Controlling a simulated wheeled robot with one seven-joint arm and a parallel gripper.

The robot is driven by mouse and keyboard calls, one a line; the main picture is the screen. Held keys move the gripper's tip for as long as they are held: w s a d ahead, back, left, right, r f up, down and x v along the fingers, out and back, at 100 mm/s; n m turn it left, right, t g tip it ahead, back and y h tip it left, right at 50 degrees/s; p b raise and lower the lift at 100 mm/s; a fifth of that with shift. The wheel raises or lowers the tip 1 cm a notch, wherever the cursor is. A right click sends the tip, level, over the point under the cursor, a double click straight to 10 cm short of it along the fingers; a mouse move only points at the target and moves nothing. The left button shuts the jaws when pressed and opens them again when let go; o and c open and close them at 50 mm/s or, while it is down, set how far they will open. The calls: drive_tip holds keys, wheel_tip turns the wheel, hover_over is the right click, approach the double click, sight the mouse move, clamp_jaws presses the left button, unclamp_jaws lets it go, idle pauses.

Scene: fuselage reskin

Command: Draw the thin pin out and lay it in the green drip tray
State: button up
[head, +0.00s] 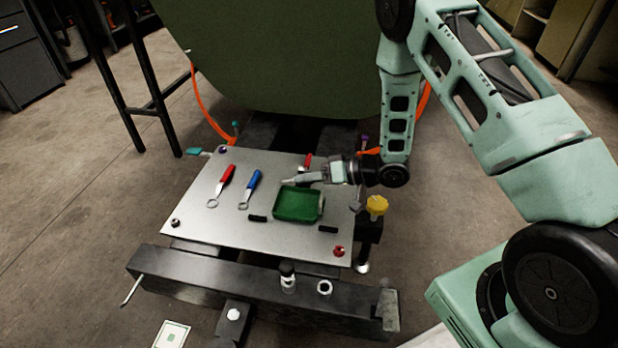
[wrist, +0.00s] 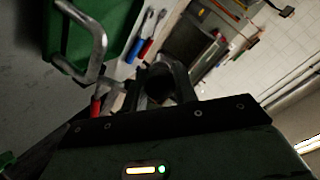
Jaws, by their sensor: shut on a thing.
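The green drip tray (head: 298,205) lies on the metal plate and looks empty in the head view. It also shows at the upper left of the wrist view (wrist: 118,22). My gripper (head: 289,182) is low over the plate, its tip at the tray's far edge. In the wrist view its fingers (wrist: 140,75) have a dark rounded thing (wrist: 158,82) between them. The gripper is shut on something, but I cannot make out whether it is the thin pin. I cannot pick out the thin pin for sure in either view.
A red-handled tool (head: 226,180) and a blue-handled tool (head: 251,185) lie left of the tray on the plate (head: 205,230). Another red thing (head: 308,160) is behind my gripper. A yellow knob (head: 377,205) stands at the right edge. The green fuselage skin (head: 290,60) rises behind.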

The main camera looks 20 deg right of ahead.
sight(310, 209)
wheel_tip(310, 209, down, 5)
drive_tip(key=b, duration=0.4)
drive_tip(key=shift+f+b, duration=0.1)
drive_tip(key=shift+b, duration=0.3)
drive_tip(key=shift+c, duration=0.2)
drive_tip(key=shift+s+d+f+b, duration=0.15)
drive_tip(key=shift+f+b, duration=0.1)
drive_tip(key=shift+f, duration=0.4)
drive_tip(key=shift+s+a+f+b, duration=0.1)
drive_tip(key=shift+f+b, duration=0.15)
drive_tip(key=shift+f, duration=0.4)
clamp_jaws()
drive_tip(key=o, duration=1)
unclamp_jaws()
drive_tip(key=shift+f, duration=0.1)
drive_tip(key=shift+o, duration=0.5)
wheel_tip(310, 209, up, 2)
drive_tip(key=p, duration=0.2)
drive_tip(key=shift+r+p, duration=0.25)
drive_tip(key=shift+p, duration=0.05)
drive_tip(key=r+p, duration=0.4)
drive_tip(key=r, duration=0.1)
drive_tip(key=r+p, duration=0.2)
drive_tip(key=shift+w+r+p, duration=0.15)
drive_tip(key=shift+w+p, duration=0.1)
drive_tip(key=shift+p, duration=0.05)
